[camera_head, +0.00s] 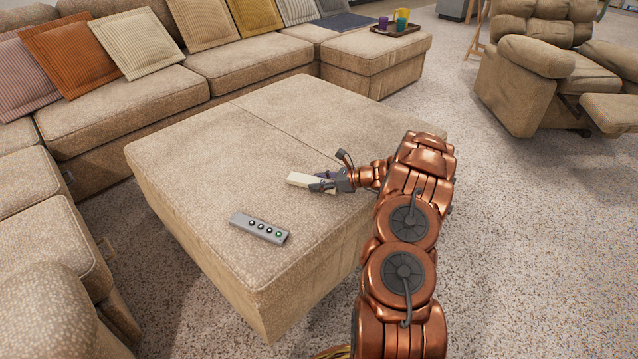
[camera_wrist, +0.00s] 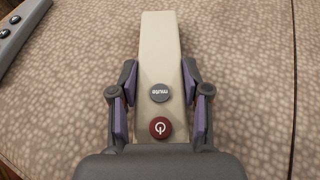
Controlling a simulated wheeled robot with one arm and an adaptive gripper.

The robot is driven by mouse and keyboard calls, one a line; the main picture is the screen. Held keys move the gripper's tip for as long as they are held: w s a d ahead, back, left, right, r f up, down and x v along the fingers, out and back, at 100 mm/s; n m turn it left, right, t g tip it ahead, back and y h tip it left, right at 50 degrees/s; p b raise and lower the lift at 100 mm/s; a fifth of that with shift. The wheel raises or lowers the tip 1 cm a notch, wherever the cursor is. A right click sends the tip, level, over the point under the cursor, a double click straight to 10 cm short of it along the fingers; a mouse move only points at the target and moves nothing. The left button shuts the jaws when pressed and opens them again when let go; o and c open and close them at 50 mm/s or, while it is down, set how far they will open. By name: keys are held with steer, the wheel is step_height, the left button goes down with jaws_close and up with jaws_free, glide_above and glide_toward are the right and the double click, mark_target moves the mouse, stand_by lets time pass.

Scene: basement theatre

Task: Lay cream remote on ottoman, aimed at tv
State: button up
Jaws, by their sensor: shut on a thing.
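The cream remote (camera_head: 301,180) is held between the fingers of my gripper (camera_head: 322,183), over the tan ottoman (camera_head: 185,165). In the wrist view the cream remote (camera_wrist: 162,55) points straight away from my gripper (camera_wrist: 160,95), with a grey button and a red power button at the near end. The fingers press on both its sides. I cannot tell whether the remote touches the ottoman's top or is slightly above it. No tv shows in either view.
A grey remote (camera_head: 259,229) lies on the ottoman near its front left; its end shows in the wrist view (camera_wrist: 18,35). A sofa with cushions (camera_head: 140,44) runs behind and left. A tray with cups (camera_head: 398,28) stands at the back. A recliner (camera_head: 530,75) is at right.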

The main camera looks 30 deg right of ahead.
steer(key=shift+f, duration=0.1)
steer(key=o, duration=1.3)
